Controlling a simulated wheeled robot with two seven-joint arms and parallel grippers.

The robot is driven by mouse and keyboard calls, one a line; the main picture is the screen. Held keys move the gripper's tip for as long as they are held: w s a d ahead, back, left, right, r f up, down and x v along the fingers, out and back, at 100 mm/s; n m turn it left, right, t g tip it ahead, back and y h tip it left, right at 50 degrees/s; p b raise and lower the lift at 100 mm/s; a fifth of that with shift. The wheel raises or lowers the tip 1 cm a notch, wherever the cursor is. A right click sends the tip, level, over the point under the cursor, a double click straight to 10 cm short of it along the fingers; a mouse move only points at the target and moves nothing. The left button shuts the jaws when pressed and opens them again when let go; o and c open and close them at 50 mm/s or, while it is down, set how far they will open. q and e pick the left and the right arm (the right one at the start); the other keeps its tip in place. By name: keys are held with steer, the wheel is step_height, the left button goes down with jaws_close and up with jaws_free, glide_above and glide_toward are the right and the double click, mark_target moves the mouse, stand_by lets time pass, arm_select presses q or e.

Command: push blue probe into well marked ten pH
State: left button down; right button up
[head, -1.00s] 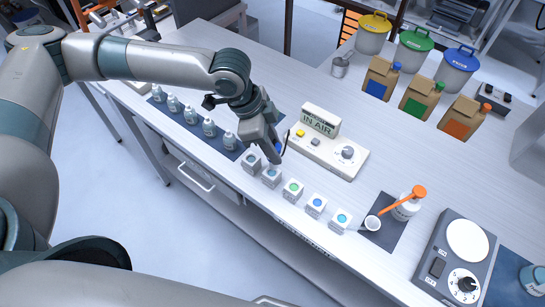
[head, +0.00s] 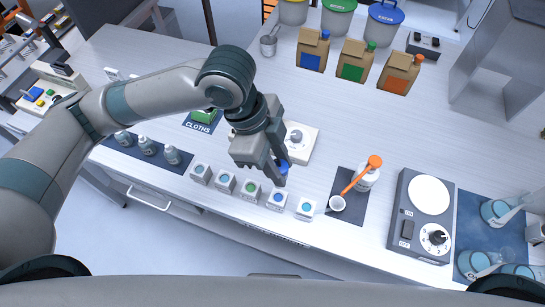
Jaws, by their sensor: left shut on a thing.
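My left gripper (head: 278,178) is shut on the blue probe (head: 284,165), which is mostly hidden by the fingers. The gripper points down and appears just behind and above the fourth from left in a row of small white wells. The wells have coloured tops: the two leftmost (head: 200,173) (head: 225,182) are bluish, the middle one (head: 250,189) is green, and the fourth (head: 277,199) and rightmost (head: 306,208) are blue. Their markings are too small to read. The meter (head: 300,150) behind is largely covered by my arm, its display hidden. My right gripper is out of view.
A grey dial device (head: 421,215) stands further right. Dropper bottles (head: 147,145) stand left. Brown bags (head: 354,62) stand at the back.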

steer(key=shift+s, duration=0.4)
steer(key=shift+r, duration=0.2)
arm_select(q)
steer(key=shift+r+p, duration=0.1)
steer(key=shift+p, duration=0.25)
steer(key=shift+f+b, duration=1.5)
steer(key=shift+f, duration=1.5)
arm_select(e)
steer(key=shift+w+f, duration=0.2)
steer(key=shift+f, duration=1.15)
arm_select(q)
steer(key=shift+p, duration=1.15)
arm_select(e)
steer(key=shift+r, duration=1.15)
arm_select(q)
steer(key=shift+f+b, duration=1.05)
steer(key=shift+f, duration=1.55)
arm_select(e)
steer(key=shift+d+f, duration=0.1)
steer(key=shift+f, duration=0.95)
